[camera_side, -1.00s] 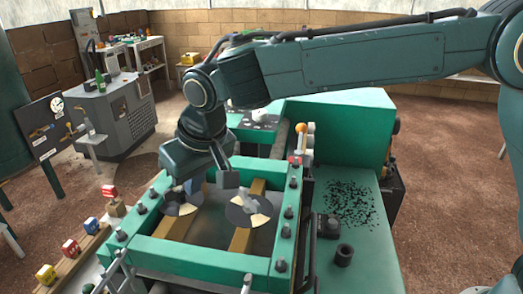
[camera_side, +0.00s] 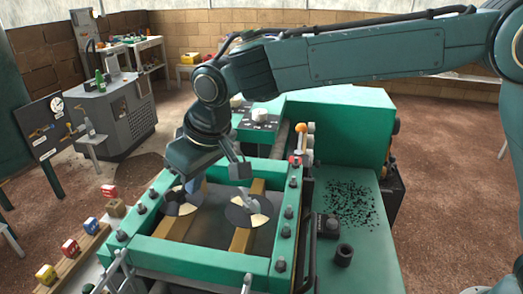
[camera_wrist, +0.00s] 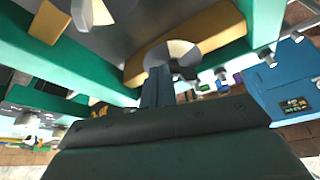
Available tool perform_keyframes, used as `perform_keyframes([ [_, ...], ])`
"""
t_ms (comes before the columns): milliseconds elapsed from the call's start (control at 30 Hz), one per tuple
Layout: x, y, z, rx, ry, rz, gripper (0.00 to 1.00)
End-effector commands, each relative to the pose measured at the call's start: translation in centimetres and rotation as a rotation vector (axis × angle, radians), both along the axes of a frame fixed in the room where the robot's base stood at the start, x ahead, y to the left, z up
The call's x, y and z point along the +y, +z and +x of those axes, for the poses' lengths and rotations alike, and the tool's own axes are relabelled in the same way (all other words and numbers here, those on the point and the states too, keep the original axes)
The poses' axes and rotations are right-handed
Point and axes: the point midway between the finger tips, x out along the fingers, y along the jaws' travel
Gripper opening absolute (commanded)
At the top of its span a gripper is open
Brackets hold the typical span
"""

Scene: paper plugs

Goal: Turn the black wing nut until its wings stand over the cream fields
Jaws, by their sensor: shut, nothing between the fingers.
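The black wing nut (camera_wrist: 184,71) sits on a round dial (camera_wrist: 172,48) with cream and grey fields. In the wrist view its wings appear to lie mostly across a grey field, but the fingers hide part of it. In the side view this dial (camera_side: 184,209) is the left one, and the gripper largely hides the nut. My gripper (camera_side: 196,187) is shut and empty, pointing down close over the left dial. In the wrist view its fingers (camera_wrist: 158,74) are beside the nut; I cannot tell whether they touch.
A second dial (camera_side: 262,207) with a pale grey wing nut (camera_side: 252,203) stands to the right on its own wooden bar (camera_side: 241,240). A green frame (camera_side: 200,262) with bolts surrounds both. Colored blocks line a wooden rail (camera_side: 82,254) at left.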

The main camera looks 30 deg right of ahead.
Motion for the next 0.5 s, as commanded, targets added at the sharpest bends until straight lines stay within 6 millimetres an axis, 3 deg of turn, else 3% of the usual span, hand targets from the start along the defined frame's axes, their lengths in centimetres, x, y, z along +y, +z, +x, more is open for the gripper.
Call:
perform_keyframes([
  [500, -0.6, -0.1, 1.1, 0.0, 0.332, 0.0, 0.0],
])
